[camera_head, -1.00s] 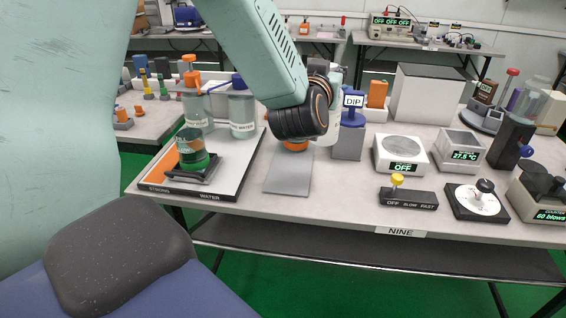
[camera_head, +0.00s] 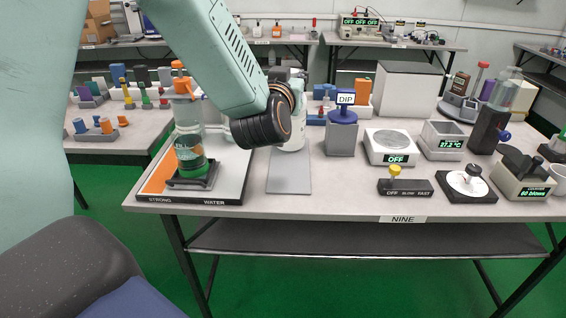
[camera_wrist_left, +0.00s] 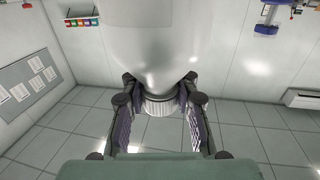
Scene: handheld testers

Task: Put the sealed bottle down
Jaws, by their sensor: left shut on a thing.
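My left gripper (camera_wrist_left: 157,108) is shut on a whitish bottle (camera_wrist_left: 155,50), its fingers on both sides of the ribbed neck or cap in the left wrist view. In the head view the bottle (camera_head: 293,136) shows partly behind my dark wrist, over the back part of a grey mat (camera_head: 289,180). It looks roughly upright. I cannot tell whether its base touches the mat. The fingers are mostly hidden behind the wrist in the head view. My right gripper is not in view.
Left of the mat, a tray (camera_head: 232,185) marked STRONG and WATER carries a bottle with green liquid (camera_head: 189,150) on a dark stand. A blue-topped DIP block (camera_head: 342,138) and a white OFF plate device (camera_head: 389,147) stand right. The mat's front is clear.

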